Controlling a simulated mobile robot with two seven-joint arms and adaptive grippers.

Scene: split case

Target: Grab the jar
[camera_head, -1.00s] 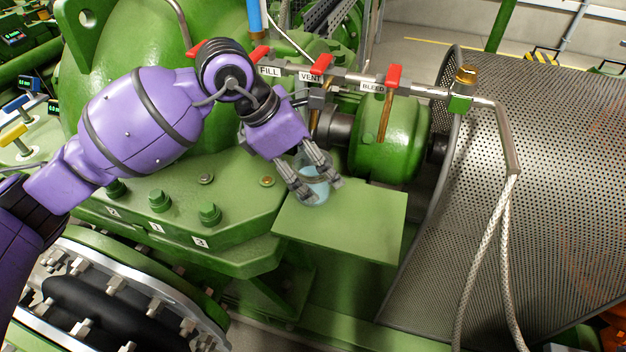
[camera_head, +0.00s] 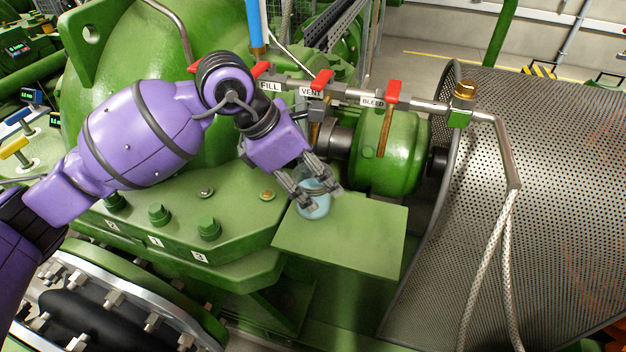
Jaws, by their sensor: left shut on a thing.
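The jar (camera_head: 314,209) is clear glass with a bluish tint and stands at the back left corner of a flat green shelf (camera_head: 350,245). My left gripper (camera_head: 317,199) reaches down from the upper left, with its grey fingers on both sides of the jar, shut on it. The fingers and the purple wrist hide part of the jar's upper body. I cannot tell whether the jar's base touches the shelf. My right gripper is not in view.
A pipe manifold with red-handled valves (camera_head: 322,80) labelled FILL, VENT and BLEED runs behind the gripper. A perforated metal guard (camera_head: 560,180) and a braided hose (camera_head: 485,265) are at the right. Bolted green machinery (camera_head: 165,235) is at the left. Most of the shelf is clear.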

